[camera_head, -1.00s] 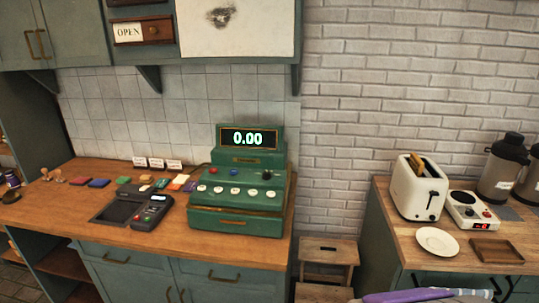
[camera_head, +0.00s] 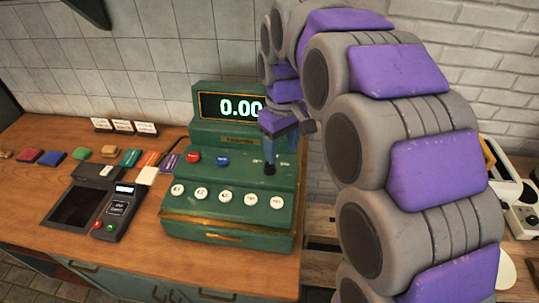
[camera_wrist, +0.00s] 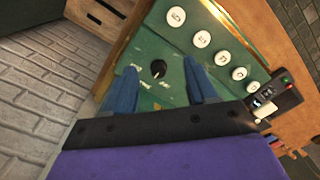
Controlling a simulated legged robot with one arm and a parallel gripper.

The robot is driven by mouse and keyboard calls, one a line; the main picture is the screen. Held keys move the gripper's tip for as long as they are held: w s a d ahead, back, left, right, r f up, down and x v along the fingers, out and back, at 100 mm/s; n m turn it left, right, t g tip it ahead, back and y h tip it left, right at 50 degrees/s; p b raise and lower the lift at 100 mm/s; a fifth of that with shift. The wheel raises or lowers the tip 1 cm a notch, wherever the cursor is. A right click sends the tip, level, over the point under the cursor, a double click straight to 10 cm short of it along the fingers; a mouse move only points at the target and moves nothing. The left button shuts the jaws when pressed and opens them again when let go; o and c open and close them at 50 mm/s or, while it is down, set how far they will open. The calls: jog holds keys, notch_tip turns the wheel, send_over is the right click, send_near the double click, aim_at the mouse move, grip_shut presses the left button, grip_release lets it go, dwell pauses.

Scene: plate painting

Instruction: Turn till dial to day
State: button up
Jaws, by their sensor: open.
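The till (camera_head: 220,190) is a green cash register on the wooden counter, its display reading 0.00. Its dial (camera_head: 270,168) is a small black knob on the right of the sloped top, with small markings around it too fine to read. In the wrist view the dial (camera_wrist: 158,68) lies beyond and between the two blue fingertips. My gripper (camera_wrist: 157,85) is open and empty, with its fingers apart on either side of the dial. In the head view my gripper (camera_head: 278,130) is above the dial, partly hidden by my arm. I cannot tell whether the fingers touch the till.
A card terminal (camera_head: 118,212) and dark tray (camera_head: 77,206) lie left of the till.

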jog(key=n, duration=0.1)
send_over(269, 164)
jog(key=f+b, duration=0.2)
jog(key=f, duration=0.8)
jog(key=shift+a+f, duration=0.1)
jog(key=shift+a, duration=0.1)
jog(key=shift+d+f, duration=0.5)
jog(key=shift+a, duration=0.1)
jog(key=shift+a, duration=0.35)
jog(key=c, duration=0.4)
jog(key=shift+d, duration=0.15)
jog(key=c, duration=0.7)
jog(key=shift+o, duration=0.2)
